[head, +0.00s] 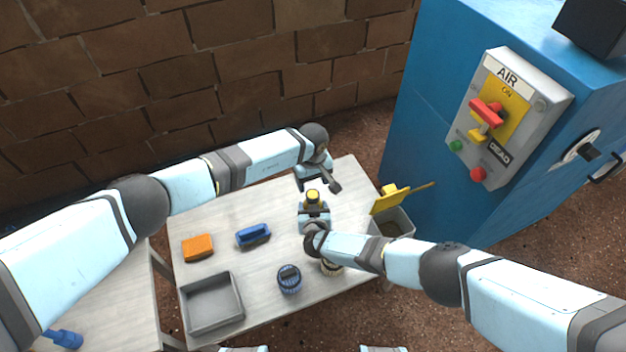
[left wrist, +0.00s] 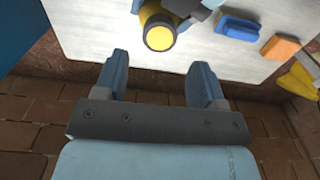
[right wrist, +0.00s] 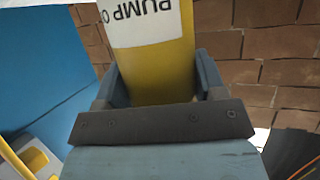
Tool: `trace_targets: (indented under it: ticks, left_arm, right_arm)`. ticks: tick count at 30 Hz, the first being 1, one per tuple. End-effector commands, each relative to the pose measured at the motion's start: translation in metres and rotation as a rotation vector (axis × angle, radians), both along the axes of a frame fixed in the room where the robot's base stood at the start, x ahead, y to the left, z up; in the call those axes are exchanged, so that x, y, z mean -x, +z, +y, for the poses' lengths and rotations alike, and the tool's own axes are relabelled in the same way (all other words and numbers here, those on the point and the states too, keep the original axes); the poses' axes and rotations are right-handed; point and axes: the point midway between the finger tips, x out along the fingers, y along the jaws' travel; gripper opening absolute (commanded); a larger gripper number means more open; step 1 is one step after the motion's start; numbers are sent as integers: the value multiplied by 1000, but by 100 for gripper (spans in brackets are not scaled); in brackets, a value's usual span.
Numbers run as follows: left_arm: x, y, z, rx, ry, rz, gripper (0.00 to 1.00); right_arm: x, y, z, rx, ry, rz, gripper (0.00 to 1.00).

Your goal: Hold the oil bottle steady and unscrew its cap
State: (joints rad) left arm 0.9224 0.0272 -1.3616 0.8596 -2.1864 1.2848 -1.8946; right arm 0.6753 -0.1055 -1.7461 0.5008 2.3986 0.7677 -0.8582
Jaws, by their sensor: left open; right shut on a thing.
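The oil bottle stands on the table, its yellow cap (head: 313,195) on top. In the right wrist view the yellow bottle body (right wrist: 155,75) with a white "PUMP O…" label lies between the fingers of my right gripper (right wrist: 160,85). My right gripper (head: 313,220) is shut on the body, which it mostly hides in the head view. My left gripper (head: 320,184) is open and empty, above and behind the bottle. In the left wrist view the round yellow cap (left wrist: 160,37) is ahead of the left fingertips (left wrist: 158,65), apart from them.
The table (head: 225,215) holds an orange block (head: 198,247), a blue brush-like item (head: 253,235), a grey tray (head: 240,312) and a blue ribbed container (head: 289,281). A grey bin (head: 402,226) with yellow items is at right. A blue cabinet (head: 425,110) stands behind it.

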Motion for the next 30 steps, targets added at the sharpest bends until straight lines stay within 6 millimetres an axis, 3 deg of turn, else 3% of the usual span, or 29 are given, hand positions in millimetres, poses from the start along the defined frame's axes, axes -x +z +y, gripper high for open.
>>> trace_targets:
  ticks: [10, 23, 24, 30]
  left_arm:
    - [0, -52, -1, 0, 1, 2, 64]
    - [0, -63, 0, 0, -1, 0, 64]
    - [0, -63, 0, 0, -1, 0, 62]
    - [0, -63, 0, -1, -1, 0, 16]
  right_arm:
    - [0, 0, 0, 0, 0, 0, 0]
    - [0, 0, 0, 0, 0, 0, 0]
    - [0, 0, 0, 0, 0, 0, 0]
    - [0, 0, 0, 0, 0, 0, 0]
